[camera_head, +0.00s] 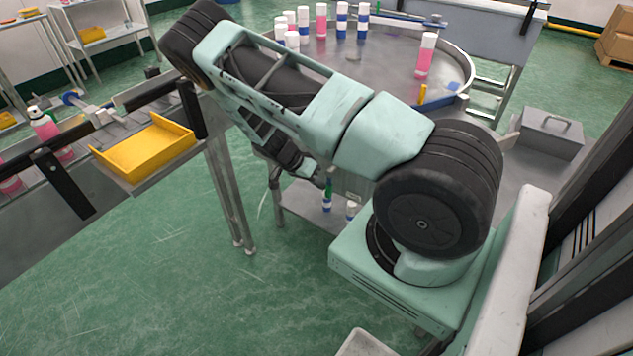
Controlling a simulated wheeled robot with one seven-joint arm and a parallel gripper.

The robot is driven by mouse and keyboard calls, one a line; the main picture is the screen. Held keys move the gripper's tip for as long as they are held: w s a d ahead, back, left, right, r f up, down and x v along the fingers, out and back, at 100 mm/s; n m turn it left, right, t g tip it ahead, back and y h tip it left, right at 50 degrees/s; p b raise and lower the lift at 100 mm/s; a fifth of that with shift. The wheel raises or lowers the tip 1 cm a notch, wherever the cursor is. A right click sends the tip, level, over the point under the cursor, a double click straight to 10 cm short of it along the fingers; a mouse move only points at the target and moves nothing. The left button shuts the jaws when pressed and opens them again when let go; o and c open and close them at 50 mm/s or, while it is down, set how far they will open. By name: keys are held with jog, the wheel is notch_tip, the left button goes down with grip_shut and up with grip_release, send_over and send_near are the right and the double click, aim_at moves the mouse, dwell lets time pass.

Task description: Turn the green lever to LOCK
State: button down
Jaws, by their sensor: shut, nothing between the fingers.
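My mint-green arm crosses the middle of the view and hides part of the round table and the space below it. My gripper (318,178) is a small dark shape under the arm, partly hidden by it. It appears shut and empty, pointing down to the right. Just below its tip is a small upright green part (327,188), with white and blue below it. I cannot tell whether this is the green lever or a bottle. No LOCK marking is readable, and I cannot tell whether the gripper touches the green part.
A round metal table (390,80) at the back carries several white-capped pink and blue bottles. A yellow tray (150,155) sits at the left beside a conveyor with pink bottles. A grey box (550,133) stands at the right. The green floor (180,270) at lower left is clear.

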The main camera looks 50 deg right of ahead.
aim_at(329, 192)
jog(key=shift+s+f+g+b, duration=0.15)
jog(key=shift+g+b, duration=0.25)
jog(key=shift+b, duration=0.1)
jog(key=shift+s, duration=0.1)
jog(key=s+g+b, duration=0.1)
jog(key=g+b, duration=0.1)
jog(key=b, duration=0.1)
jog(key=s+f+n+g+h+b, duration=0.1)
jog(key=g+b, duration=0.1)
jog(key=b, duration=0.1)
jog(key=s+n+g+h+b, duration=0.1)
jog(key=g+b, duration=0.1)
jog(key=b, duration=0.1)
jog(key=shift+s+d+f+g+b, duration=0.15)
jog(key=shift+s+f+g+b, duration=0.05)
jog(key=shift+s+g+b, duration=0.2)
jog(key=shift+s+d+r+n+g+h+b, duration=0.1)
jog(key=shift+s+r+n+g+h+b, duration=0.55)
jog(key=shift+g+b, duration=0.5)
jog(key=shift+s+r+n+g+h+b, duration=0.5)
jog(key=shift+s+n+g+h+b, duration=0.35)
jog(key=shift+g, duration=0.55)
jog(key=shift+s+d+r+n+g+h+b, duration=0.1)
jog(key=shift+s+r+n+g+h+b, duration=0.45)
jog(key=shift+n+g+h+b, duration=0.45)
jog(key=shift+g, duration=0.35)
